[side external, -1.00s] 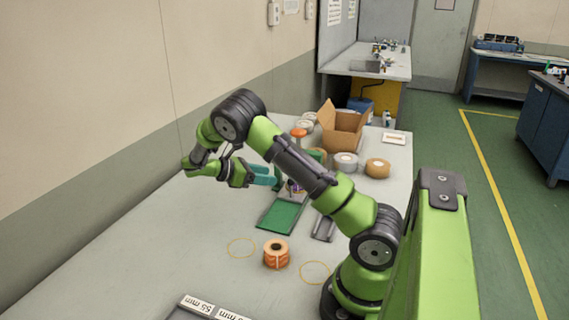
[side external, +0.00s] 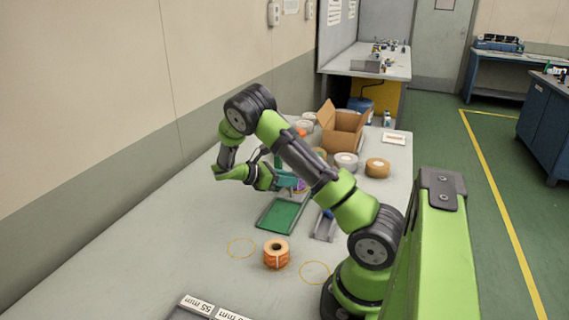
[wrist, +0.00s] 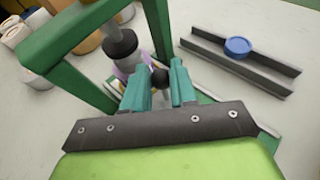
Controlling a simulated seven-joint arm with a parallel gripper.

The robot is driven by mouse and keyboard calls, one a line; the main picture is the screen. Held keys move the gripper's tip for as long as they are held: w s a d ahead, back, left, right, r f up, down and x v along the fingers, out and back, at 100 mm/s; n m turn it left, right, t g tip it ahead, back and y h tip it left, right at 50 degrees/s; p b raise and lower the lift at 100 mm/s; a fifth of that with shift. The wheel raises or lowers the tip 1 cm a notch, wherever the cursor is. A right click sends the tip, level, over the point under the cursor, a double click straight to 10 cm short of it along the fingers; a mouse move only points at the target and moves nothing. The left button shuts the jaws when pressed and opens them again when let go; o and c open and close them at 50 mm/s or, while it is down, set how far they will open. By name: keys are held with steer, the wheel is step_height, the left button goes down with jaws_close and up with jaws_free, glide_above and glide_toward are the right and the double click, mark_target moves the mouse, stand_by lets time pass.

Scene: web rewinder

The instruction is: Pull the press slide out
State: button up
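The press shows in the wrist view as a green frame (wrist: 92,27) with a dark plunger (wrist: 121,43) over a purple-tinted piece (wrist: 131,66). A black knob (wrist: 160,77), seemingly the slide's handle, is in front of it. My gripper (wrist: 160,72) has its two teal fingers on either side of the knob, with a gap between them; firm contact cannot be made out. In the side view my gripper (side external: 291,181) is at the press, above the far end of a green plate (side external: 280,216) with a grey rim. My arm partly hides the press there.
A grey channel (wrist: 262,72) holding a blue disc (wrist: 238,46) lies beside the press. An orange roll (side external: 276,255) stands between two yellow rings on the table. Several rolls and an open carton (side external: 343,130) are at the back. The table's left front is clear.

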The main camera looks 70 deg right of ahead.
jaws_close()
steer(key=a, duration=1.4)
steer(key=shift+a, duration=0.15)
steer(key=shift+o, duration=1.3)
jaws_free()
steer(key=shift+o, duration=1.3)
steer(key=v, duration=1.6)
steer(key=shift+w+a, duration=0.25)
steer(key=shift+w, duration=0.05)
